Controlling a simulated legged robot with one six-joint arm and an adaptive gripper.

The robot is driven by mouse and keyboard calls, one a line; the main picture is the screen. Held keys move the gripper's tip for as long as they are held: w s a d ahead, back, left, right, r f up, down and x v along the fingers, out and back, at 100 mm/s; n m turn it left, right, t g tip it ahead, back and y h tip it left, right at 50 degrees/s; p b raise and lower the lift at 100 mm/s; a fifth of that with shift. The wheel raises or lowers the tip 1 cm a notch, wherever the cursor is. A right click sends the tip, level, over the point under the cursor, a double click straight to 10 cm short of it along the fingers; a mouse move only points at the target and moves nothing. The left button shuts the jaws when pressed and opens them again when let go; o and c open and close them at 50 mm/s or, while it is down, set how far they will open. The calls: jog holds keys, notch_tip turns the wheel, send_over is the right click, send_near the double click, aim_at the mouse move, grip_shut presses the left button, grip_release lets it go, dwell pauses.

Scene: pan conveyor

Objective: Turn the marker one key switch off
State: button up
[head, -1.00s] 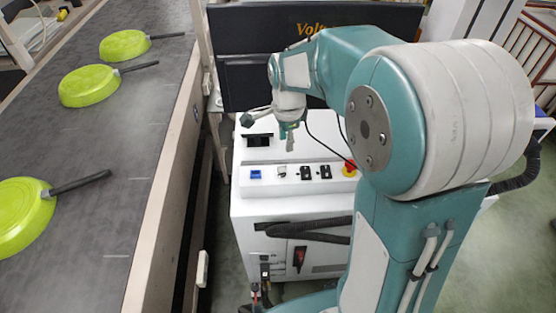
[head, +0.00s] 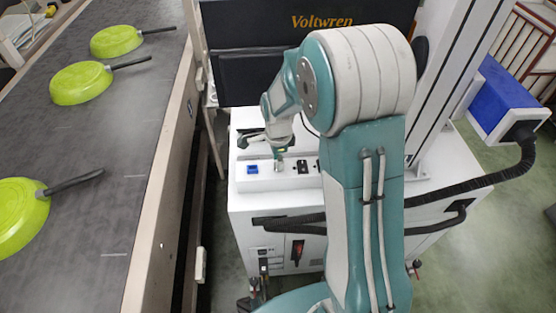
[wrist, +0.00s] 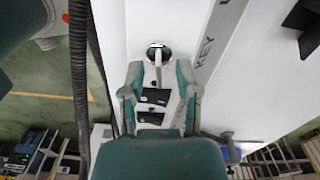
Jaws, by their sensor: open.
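The key switch (wrist: 158,52) is on the white cabinet's panel, with a dark round base and a pale key standing in it. My gripper (wrist: 160,68) is open, with one finger on each side of the key in the wrist view. I cannot tell whether either finger touches it. In the head view my gripper (head: 279,155) is just above the key switch (head: 279,167), partly covering it. The key's exact angle is hard to read.
Green pans (head: 82,83) lie on the conveyor (head: 110,135) at left. A black Voltwren box (head: 255,75) stands behind the cabinet (head: 262,205).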

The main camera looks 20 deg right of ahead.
jog(key=shift+f, duration=0.35)
grip_shut()
